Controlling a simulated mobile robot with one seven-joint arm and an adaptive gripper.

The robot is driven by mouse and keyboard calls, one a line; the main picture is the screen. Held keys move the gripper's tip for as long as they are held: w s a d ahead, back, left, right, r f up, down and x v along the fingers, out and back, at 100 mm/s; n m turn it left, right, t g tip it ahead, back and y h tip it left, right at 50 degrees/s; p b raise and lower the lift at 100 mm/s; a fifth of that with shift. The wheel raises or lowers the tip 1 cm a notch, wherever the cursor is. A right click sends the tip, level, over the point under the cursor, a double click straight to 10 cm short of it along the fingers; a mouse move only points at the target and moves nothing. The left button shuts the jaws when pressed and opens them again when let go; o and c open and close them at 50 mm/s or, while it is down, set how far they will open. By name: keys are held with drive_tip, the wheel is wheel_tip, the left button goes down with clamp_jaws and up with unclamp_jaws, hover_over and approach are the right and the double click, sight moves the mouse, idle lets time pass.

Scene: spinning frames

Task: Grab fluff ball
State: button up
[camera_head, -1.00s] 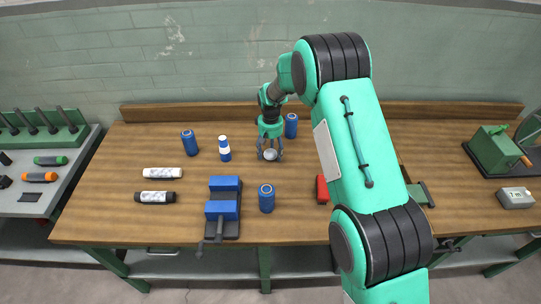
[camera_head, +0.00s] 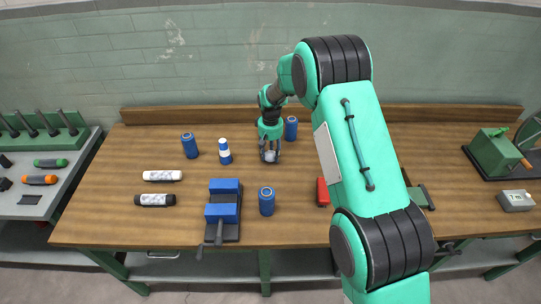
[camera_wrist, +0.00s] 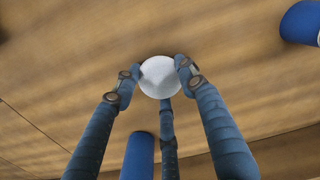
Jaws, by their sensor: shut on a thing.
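The fluff ball (camera_wrist: 160,77) is a small round white thing between my fingertips in the wrist view. In the head view it shows as a pale spot (camera_head: 270,156) low between the fingers, over the wooden workbench (camera_head: 320,225). My gripper (camera_head: 270,153) points down at the back middle of the bench and is shut on the ball. In the wrist view its fingers (camera_wrist: 159,73) touch the ball from both sides, and a third finger reaches it from below. I cannot tell whether the ball still touches the bench.
Blue cans stand close by: one right of my gripper (camera_head: 291,128), one in front (camera_head: 267,201), one further left (camera_head: 190,145). A blue-and-white can (camera_head: 225,151) is to the left. A blue vise (camera_head: 222,212) and a red object (camera_head: 322,191) lie nearer the front edge.

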sight(271, 153)
drive_tip(key=shift+r, duration=0.45)
wheel_tip(271, 153, up, 2)
drive_tip(key=shift+r, duration=0.1)
drive_tip(key=s+d, duration=0.1)
drive_tip(key=s, duration=0.4)
drive_tip(key=s+d+r+p, duration=0.1)
drive_tip(key=s, duration=0.4)
drive_tip(key=s+d, duration=0.1)
drive_tip(key=s, duration=0.4)
drive_tip(key=shift+s+d+r, duration=0.2)
drive_tip(key=shift+s+d, duration=0.1)
drive_tip(key=shift+w, duration=0.1)
